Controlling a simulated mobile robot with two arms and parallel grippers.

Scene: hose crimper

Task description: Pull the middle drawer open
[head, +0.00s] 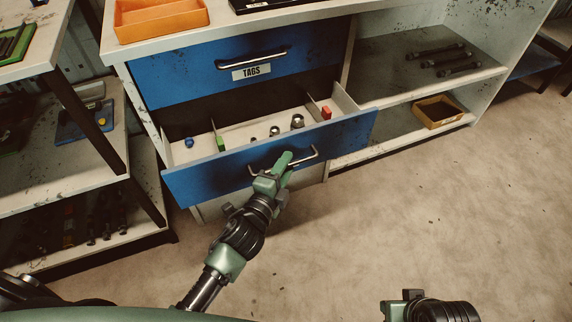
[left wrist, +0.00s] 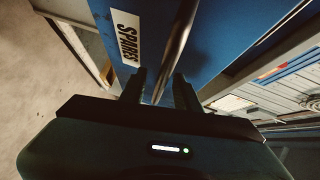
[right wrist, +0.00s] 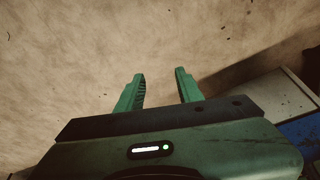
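The middle drawer (head: 210,178) has a blue front and stands well out from the cabinet, its inside showing. Its metal bar handle (head: 311,155) runs across the front. My left gripper (head: 282,168) is at this handle in the head view. In the left wrist view, the fingers of my left gripper (left wrist: 160,78) stand apart with the handle bar (left wrist: 177,45) between them, beside a "SPARES" label (left wrist: 126,38). The gap looks wider than the bar. My right gripper (right wrist: 160,75) is open and empty above the floor.
The top drawer (head: 190,72), labelled "TAGS", is shut. Small parts, including nuts (head: 297,121) and a red block (head: 326,112), lie in the open drawer. Shelves stand left and right; a wooden tray (head: 438,112) sits on the lower right shelf. The floor in front is clear.

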